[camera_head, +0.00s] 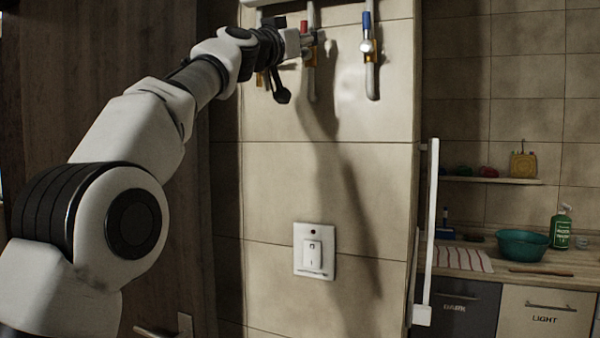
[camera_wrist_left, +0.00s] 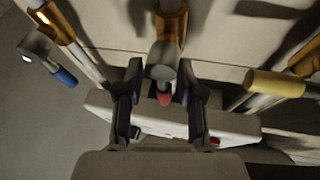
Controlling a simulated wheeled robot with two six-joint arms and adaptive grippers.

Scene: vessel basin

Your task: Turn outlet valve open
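Several valves on pipes are mounted on the tiled wall. One has a red handle (camera_head: 304,27), one has a blue handle (camera_head: 366,20). In the left wrist view a yellow handle (camera_wrist_left: 275,83) is at the right, the blue one (camera_wrist_left: 66,77) at the left, and the red one (camera_wrist_left: 164,98) in the middle. The frames do not show which is the outlet valve. My left gripper (camera_head: 297,46) is at the red-handled valve. Its two dark fingers (camera_wrist_left: 160,72) stand apart, one on each side of that valve. Contact cannot be told. My right gripper is out of view.
A white switch plate (camera_head: 314,251) is on the wall below. A white upright rail (camera_head: 427,230) stands at the wall's right edge. A counter with a green bowl (camera_head: 522,245) and green bottle (camera_head: 561,228) is farther right. A wooden door (camera_head: 70,90) is at the left.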

